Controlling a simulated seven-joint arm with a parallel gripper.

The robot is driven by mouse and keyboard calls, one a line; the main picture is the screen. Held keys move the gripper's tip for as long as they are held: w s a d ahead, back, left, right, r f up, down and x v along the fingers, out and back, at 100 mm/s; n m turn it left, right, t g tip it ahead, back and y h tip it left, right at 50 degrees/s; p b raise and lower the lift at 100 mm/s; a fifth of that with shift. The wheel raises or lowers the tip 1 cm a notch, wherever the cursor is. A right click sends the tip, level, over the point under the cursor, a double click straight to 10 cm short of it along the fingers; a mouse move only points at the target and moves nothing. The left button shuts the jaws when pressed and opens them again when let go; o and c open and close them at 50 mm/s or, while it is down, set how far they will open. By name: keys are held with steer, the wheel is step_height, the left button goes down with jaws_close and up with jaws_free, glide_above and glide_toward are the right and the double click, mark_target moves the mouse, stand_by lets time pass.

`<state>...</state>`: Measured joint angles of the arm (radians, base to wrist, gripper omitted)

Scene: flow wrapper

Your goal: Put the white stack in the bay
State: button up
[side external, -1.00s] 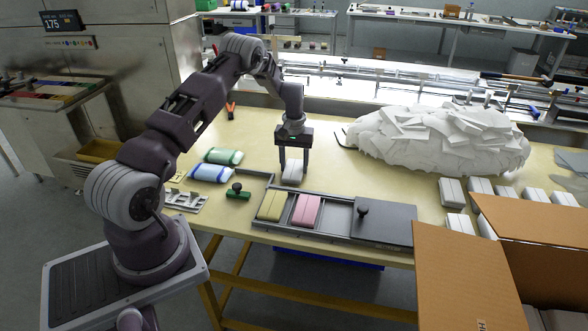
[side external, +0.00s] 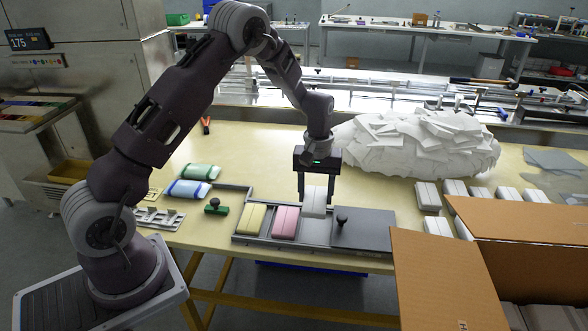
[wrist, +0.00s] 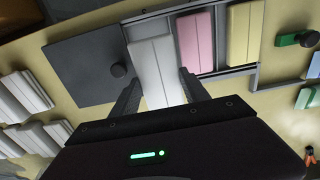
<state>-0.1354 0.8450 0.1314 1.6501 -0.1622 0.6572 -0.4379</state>
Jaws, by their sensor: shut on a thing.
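The white stack (side external: 314,202) is a pale, upright-tilted block gripped between the fingers of my gripper (side external: 318,188), which is shut on it. It hangs over the back of the grey tray (side external: 240,238), above the empty bay (side external: 318,230) right of the pink stack (side external: 285,221). In the wrist view the white stack (wrist: 157,72) lies between both fingertips, and part of the bay (wrist: 148,27) shows beyond it. Whether its lower end touches the tray is unclear.
A yellow stack (side external: 250,218) fills the bay left of the pink one. A dark plate (side external: 365,232) with a black knob (side external: 341,220) covers the tray's right end. An open cardboard box (side external: 440,275) stands at front right. A white heap (side external: 415,145) lies behind.

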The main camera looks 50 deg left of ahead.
mark_target(318, 201)
steer(key=shift+s+d+f, duration=0.1)
steer(key=shift+s+d, duration=0.05)
steer(key=shift+d, duration=0.3)
steer(key=shift+s+d+f, duration=0.1)
steer(key=shift+s+d, duration=0.05)
steer(key=shift+d, duration=0.3)
steer(key=shift+f, duration=1.9)
steer(key=shift+f, duration=0.15)
steer(key=shift+f, duration=1.15)
